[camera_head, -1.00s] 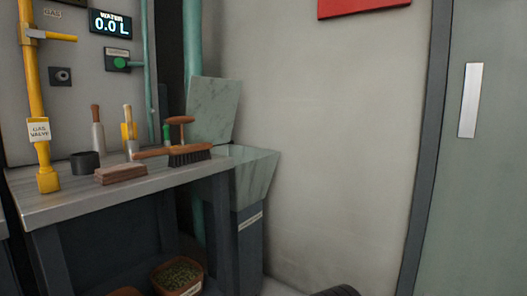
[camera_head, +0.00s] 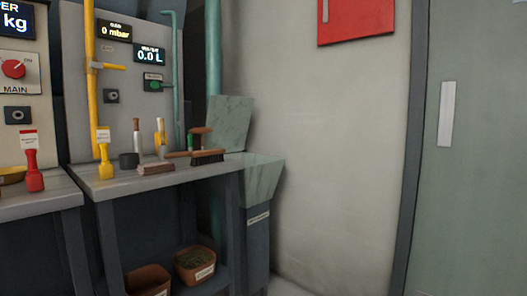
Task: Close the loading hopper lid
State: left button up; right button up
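The loading hopper (camera_head: 265,180) is a pale green, tapered box at the right end of the workbench, against the wall. Its lid (camera_head: 231,120) appears to be the mottled green panel standing nearly upright at the hopper's back left, so the lid looks open. The hopper's inside is hard to make out from this angle. Neither of my grippers is in view, and nothing of mine touches the lid or hopper.
A red lever (camera_head: 33,170) stands further left. Bins (camera_head: 195,264) sit below.

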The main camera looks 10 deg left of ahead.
aim_at(229, 117)
jog(key=z, duration=0.4)
jog(key=i, duration=0.85)
jog(key=u, duration=0.6)
jog(key=i, duration=0.8)
jog(key=u, duration=3.35)
jog(key=k, duration=1.3)
jog(key=z, duration=1.85)
